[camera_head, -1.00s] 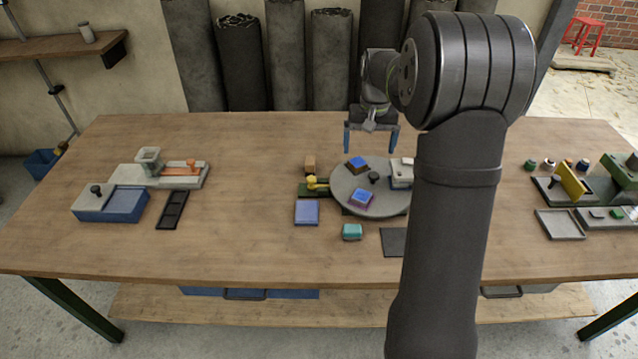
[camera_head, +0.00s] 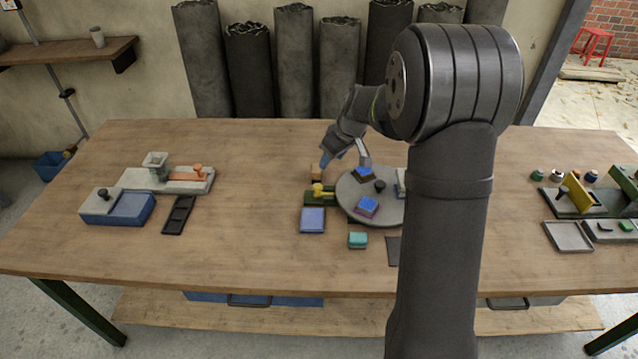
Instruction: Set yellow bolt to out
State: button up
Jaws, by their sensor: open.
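The yellow bolt (camera_head: 320,190) lies on a dark green base (camera_head: 319,201) at the left edge of a round grey turntable (camera_head: 352,207). My gripper (camera_head: 344,163) is open and tilted, with nothing between its fingers. In the picture it appears just above and slightly right of the yellow bolt, apart from it. One blue-tipped finger is near a small brown block (camera_head: 316,172) behind the bolt; I cannot tell whether they touch. My arm covers the right part of the turntable.
The turntable carries two blue-topped blocks and a dark knob (camera_head: 380,186). A blue-purple square pad (camera_head: 312,220) and a teal block (camera_head: 357,240) lie in front. An orange-handled grey fixture (camera_head: 190,178) stands at left.

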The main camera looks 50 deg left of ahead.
aim_at(317, 186)
jog(key=x, duration=1.5)
jog(key=shift+d, duration=0.1)
grip_shut()
